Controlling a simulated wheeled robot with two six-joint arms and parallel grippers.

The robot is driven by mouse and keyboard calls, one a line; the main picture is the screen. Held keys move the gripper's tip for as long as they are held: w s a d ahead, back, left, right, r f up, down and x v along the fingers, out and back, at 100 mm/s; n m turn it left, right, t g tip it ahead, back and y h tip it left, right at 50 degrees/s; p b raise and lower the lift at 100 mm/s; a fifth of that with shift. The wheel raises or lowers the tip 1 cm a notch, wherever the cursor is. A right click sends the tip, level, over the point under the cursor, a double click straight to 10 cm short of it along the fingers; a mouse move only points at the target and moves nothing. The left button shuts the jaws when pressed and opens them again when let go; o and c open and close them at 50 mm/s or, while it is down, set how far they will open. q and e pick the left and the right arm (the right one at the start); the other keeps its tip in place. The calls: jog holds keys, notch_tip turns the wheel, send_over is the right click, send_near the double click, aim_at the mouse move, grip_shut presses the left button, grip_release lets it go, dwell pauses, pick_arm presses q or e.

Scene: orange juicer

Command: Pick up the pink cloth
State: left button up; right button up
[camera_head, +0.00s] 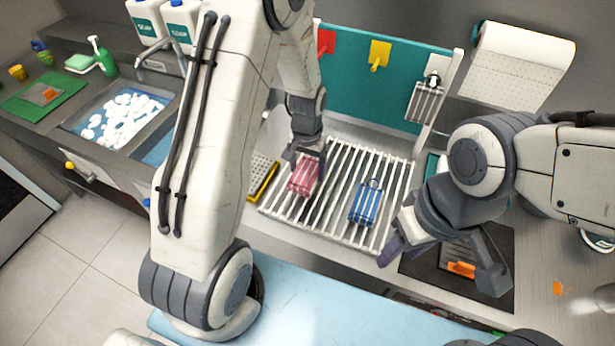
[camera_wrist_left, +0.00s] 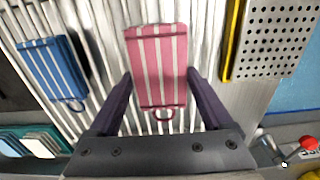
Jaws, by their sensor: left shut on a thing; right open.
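The pink cloth (camera_head: 303,176) is a folded, white-striped piece with a small loop, on the white slatted rack (camera_head: 330,215). In the left wrist view the pink cloth (camera_wrist_left: 158,66) lies between the two fingers, its loop toward the palm. My left gripper (camera_head: 308,155) reaches down over it from above and is shut on it; the left wrist view shows the fingers (camera_wrist_left: 158,90) at its sides. The cloth is at or close to the rack slats; I cannot tell if it is touching. My right gripper (camera_head: 440,265) is open and empty, right of the rack.
A blue striped cloth (camera_head: 365,204) lies on the rack to the right of the pink one. A perforated metal tray with a yellow edge (camera_head: 264,180) is left of the rack. A teal panel (camera_head: 350,75) stands behind. A dark mat with an orange item (camera_head: 461,269) is at right.

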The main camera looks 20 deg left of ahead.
pick_arm(q)
jog(key=s+d+r+b, duration=0.3)
jog(key=s+d+r, duration=0.3)
jog(key=d, duration=0.4)
jog(key=shift+r, duration=0.8)
jog(key=shift+s, duration=0.1)
